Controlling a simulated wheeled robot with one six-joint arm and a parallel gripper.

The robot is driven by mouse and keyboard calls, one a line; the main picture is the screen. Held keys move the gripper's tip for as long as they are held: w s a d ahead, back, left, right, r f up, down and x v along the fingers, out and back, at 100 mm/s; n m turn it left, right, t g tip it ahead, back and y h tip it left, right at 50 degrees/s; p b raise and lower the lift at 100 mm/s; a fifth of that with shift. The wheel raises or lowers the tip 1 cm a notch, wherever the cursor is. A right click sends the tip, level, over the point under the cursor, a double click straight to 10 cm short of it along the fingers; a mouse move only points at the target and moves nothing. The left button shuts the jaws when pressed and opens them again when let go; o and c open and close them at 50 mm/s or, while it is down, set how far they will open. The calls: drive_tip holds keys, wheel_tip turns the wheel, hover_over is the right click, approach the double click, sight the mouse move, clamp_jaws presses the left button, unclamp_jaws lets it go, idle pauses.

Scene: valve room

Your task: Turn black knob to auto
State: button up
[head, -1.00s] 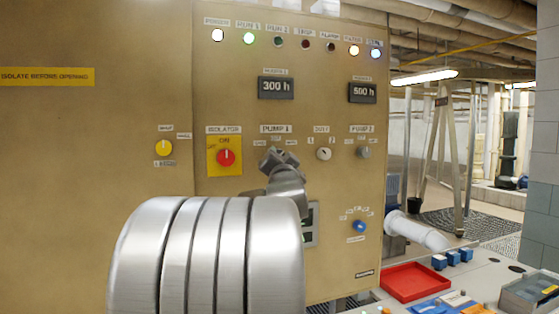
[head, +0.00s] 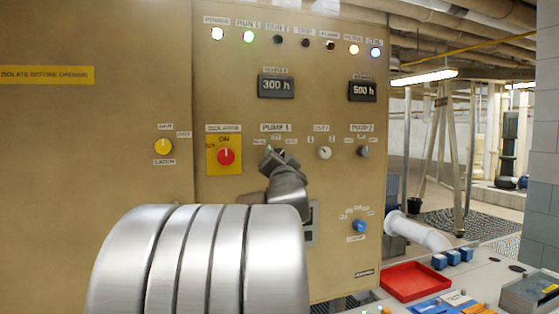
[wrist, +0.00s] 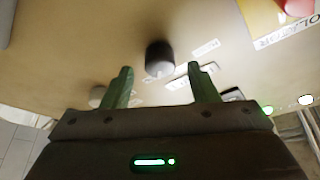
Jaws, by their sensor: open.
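The black knob (wrist: 160,56) has a dark body and a pale grey face; it stands on the tan panel (head: 330,200) in the wrist view. My gripper (wrist: 160,72) is open, with one green finger on either side of the knob's line. The knob sits at or just beyond the fingertips, with visible gaps to both; I cannot tell the exact depth. In the head view my gripper (head: 278,157) is just below the PUMP 1 label (head: 275,128) and hides the knob there. The knob's pointer and its position words are not readable.
The red isolator knob (head: 226,157) on its yellow plate is to the left. A white knob (head: 324,153) and the grey PUMP 2 knob (head: 364,151) are to the right. A blue knob (head: 359,226) is lower right. A red tray (head: 412,282) lies on the bench.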

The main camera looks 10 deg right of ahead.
drive_tip(key=b+v, duration=0.2)
drive_tip(key=v, duration=1)
drive_tip(key=p+x, duration=0.3)
drive_tip(key=x, duration=1)
drive_tip(key=shift+w, duration=0.3)
